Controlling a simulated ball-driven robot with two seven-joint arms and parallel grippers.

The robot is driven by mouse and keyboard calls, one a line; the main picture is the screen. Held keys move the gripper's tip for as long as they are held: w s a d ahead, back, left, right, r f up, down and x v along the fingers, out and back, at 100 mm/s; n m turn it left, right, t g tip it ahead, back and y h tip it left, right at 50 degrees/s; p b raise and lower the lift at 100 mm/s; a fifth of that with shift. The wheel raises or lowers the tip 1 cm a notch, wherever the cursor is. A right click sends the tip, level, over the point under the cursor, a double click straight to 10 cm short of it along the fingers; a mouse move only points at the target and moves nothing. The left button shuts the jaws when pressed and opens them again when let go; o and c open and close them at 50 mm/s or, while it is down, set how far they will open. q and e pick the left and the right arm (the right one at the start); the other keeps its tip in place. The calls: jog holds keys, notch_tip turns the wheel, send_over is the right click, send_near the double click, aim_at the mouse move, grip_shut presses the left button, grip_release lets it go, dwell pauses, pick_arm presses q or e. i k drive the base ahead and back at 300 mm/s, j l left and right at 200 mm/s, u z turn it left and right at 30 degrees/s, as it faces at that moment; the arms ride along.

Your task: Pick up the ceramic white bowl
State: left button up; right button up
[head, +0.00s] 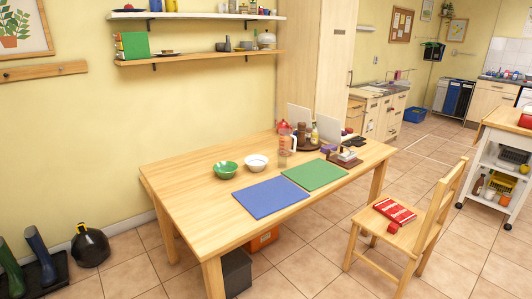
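The ceramic white bowl (256,163) stands upright on the wooden table (188,200), near its middle. A green bowl (225,169) stands just to its left, with a small gap or touching; I cannot tell. A tall clear jug (285,147) with an orange-red top part stands just right of the white bowl. The white bowl looks empty. Neither of my grippers shows in the head view.
A blue mat (270,198) and a green mat (314,175) lie in front of the bowls. Bottles and small holders (345,157) crowd the table's right end. A wooden chair (408,229) with a red book stands at the right. The table's left part is clear.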

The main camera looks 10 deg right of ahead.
aim_at(255, 163)
jog(key=i+l+z, duration=0.15)
jog(key=i+z, duration=0.25)
jog(key=i, duration=0.15)
jog(key=i+z, duration=0.45)
jog(key=i, duration=0.1)
